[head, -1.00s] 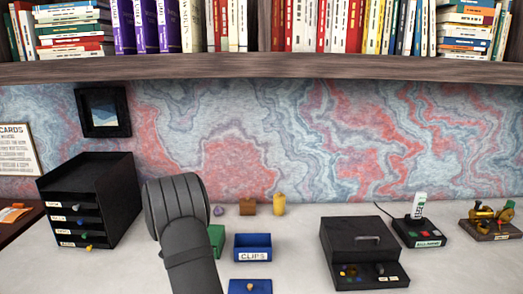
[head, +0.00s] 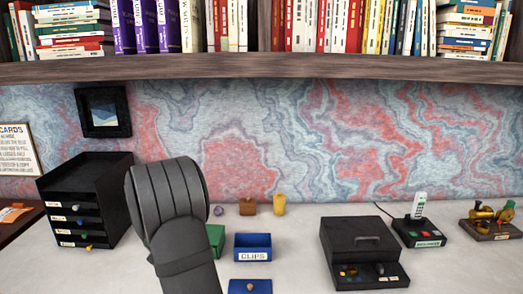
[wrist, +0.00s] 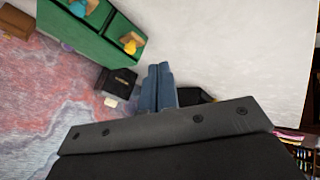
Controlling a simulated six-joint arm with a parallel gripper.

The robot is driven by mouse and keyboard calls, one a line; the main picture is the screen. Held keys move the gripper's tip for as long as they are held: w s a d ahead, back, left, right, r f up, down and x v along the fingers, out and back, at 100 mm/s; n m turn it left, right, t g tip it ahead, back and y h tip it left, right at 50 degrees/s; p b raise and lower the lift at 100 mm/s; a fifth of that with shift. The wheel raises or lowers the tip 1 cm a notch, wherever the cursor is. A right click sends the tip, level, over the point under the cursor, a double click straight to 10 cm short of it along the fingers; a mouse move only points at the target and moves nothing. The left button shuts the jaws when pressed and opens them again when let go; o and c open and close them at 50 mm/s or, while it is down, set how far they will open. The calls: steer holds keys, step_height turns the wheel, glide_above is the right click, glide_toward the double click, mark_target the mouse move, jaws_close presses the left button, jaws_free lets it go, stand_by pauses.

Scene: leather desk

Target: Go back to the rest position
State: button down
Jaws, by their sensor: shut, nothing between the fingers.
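My gripper (wrist: 158,88) shows in the wrist view as two blue-grey fingers pressed together, with nothing between them. In the head view my dark grey arm (head: 180,225) rises from the bottom edge, left of the middle, and its fingers are hidden. The arm stands in front of the desk, between the black drawer unit (head: 85,205) and the blue clips tray (head: 252,246). It partly covers a green box (head: 215,238).
A black case (head: 362,250) with a handle, a phone on its base (head: 420,235) and a brass device (head: 492,220) stand on the right. Small purple, brown and yellow things (head: 279,204) stand by the wall. A bookshelf (head: 300,68) spans above.

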steer(key=a+v, duration=0.1)
steer(key=v, duration=0.3)
steer(key=x, duration=0.6)
steer(key=d+x, duration=0.1)
steer(key=x, duration=0.2)
steer(key=shift+w+f, duration=0.2)
steer(key=shift+f, duration=0.05)
steer(key=w, duration=0.3)
steer(key=w+d, duration=0.1)
steer(key=shift+w+d+f, duration=0.1)
steer(key=shift+w+f, duration=0.1)
steer(key=shift+f, duration=0.05)
steer(key=s, duration=0.3)
steer(key=s+a, duration=0.1)
steer(key=s, duration=0.4)
steer(key=shift+s+a, duration=0.3)
steer(key=shift+s, duration=0.1)
steer(key=v, duration=1)
steer(key=shift+s, duration=0.2)
